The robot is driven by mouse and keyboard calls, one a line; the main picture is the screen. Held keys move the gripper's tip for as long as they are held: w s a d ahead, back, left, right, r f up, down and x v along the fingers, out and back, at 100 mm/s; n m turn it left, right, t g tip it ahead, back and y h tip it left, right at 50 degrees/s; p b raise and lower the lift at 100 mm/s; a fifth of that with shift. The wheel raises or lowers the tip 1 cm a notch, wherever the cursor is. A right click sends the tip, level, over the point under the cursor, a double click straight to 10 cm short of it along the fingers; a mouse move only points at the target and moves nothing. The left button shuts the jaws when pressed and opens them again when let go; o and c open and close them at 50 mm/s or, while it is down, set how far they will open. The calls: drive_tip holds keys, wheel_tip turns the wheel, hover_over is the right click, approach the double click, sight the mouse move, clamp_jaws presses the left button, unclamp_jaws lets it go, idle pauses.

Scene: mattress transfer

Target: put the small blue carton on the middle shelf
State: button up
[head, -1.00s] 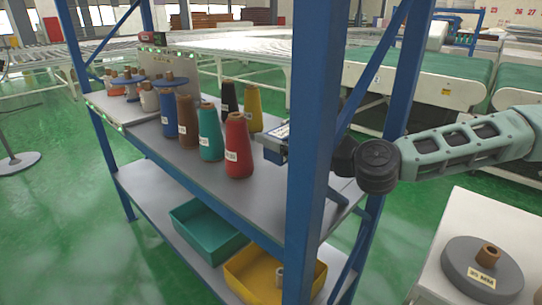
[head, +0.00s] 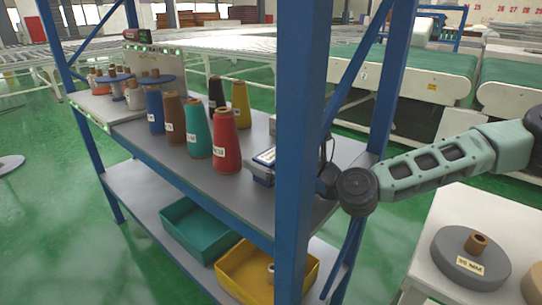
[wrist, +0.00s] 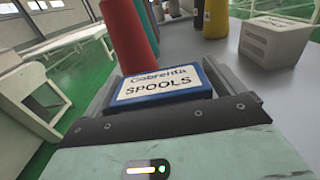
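The small blue carton (wrist: 163,86), with a white label reading "SPOOLS", sits between the fingers of my gripper (wrist: 166,75) in the wrist view. The fingers lie along its two sides, and my gripper is shut on it. In the head view the carton (head: 265,157) is low over the grey middle shelf (head: 235,190), right of the red cone (head: 226,140). I cannot tell whether it touches the shelf. A blue upright (head: 299,130) hides part of my gripper and wrist in the head view.
Teal (head: 198,142), brown (head: 174,118), blue, black and yellow (head: 241,105) cones stand left of and behind the carton. A pale box (wrist: 274,40) stands on the shelf at the right in the wrist view. Teal (head: 200,228) and yellow (head: 255,275) bins sit on the lower shelf.

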drive_tip(key=shift+r, duration=0.1)
drive_tip(key=shift+s+d, duration=0.1)
drive_tip(key=shift+d, duration=0.05)
drive_tip(key=v, duration=1.1)
drive_tip(key=shift+s+d+r, duration=0.1)
drive_tip(key=shift+s+d, duration=0.15)
